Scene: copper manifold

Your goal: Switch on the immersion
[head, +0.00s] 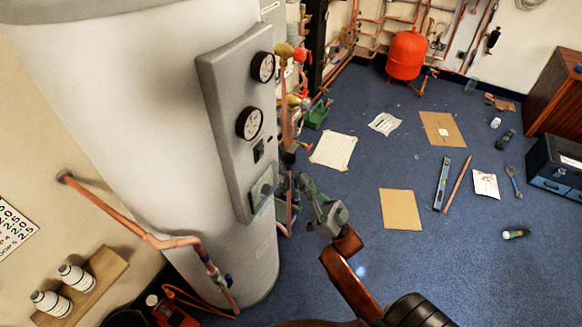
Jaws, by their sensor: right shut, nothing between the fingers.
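A white hot-water cylinder (150,130) stands at the left. A grey control panel (225,110) is mounted on its side, with two round dials, the upper one (263,67) and the lower one (249,123). Below the dials is a small dark switch (258,151); its position is too small to tell. A square grey-green box (264,188) sits at the panel's lower end. My right gripper (303,180) is shut and empty, just right of this box in the picture. I cannot tell whether it touches anything. My left gripper is out of view.
Copper pipes and valves (290,100) run close behind the panel's right edge. Another copper pipe (130,228) crosses the cylinder's lower left. A red vessel (407,55) stands at the back. Cardboard (400,210), papers and tools lie scattered on the blue floor (350,190).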

